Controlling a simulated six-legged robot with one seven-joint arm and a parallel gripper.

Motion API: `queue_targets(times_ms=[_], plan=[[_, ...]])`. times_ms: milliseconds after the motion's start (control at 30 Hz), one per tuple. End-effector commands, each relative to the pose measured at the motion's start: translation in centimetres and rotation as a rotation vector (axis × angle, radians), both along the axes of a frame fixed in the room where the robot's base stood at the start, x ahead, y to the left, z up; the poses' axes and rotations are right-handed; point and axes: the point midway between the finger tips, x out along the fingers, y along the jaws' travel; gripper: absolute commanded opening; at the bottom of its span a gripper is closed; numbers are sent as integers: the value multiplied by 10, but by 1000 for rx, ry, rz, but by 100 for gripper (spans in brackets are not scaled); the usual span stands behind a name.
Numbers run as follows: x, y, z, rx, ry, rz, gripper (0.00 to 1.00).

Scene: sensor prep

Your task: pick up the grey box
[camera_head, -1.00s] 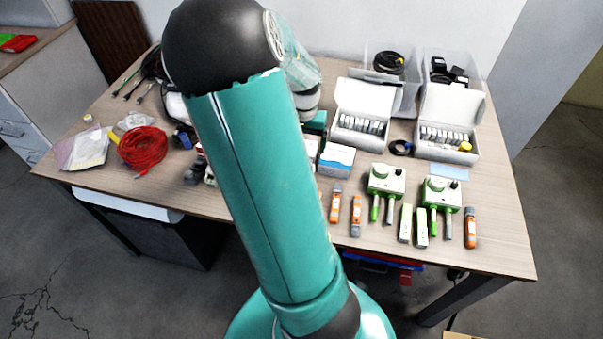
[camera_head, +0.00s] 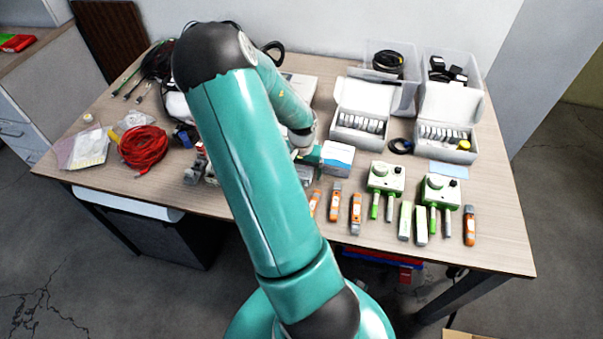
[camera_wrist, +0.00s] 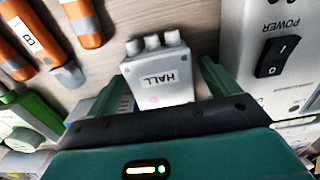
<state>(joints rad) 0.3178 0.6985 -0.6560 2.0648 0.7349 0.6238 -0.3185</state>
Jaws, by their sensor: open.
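The grey box (camera_wrist: 160,78) is small, with "HALL" on its face upside down in the wrist view and several pale round connectors on its far end. It lies on the wooden table between the two teal fingers of my gripper (camera_wrist: 162,70). The fingers are apart, one on each side, and I see no clear grip on it. The near end of the box is hidden by my gripper's dark front edge. In the head view my gripper (camera_head: 309,158) is low over the middle of the table, and my arm hides much of that area.
A white unit with a POWER switch (camera_wrist: 284,55) stands close on the right in the wrist view. Orange-and-grey sticks (camera_wrist: 83,22) and a green-and-white device (camera_wrist: 20,122) lie on the left. A blue-and-white box (camera_head: 337,159) is beside my gripper in the head view.

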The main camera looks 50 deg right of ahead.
Motion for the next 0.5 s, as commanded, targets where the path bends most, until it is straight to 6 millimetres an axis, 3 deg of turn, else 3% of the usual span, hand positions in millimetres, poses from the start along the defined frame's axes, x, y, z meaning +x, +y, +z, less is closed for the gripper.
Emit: queue_targets(times_ms=[233, 467, 500], plan=[[0, 0, -2, -1, -1, 1, 87], [1, 0, -2, -1, -1, 1, 42], [1, 0, -2, -1, -1, 1, 42]])
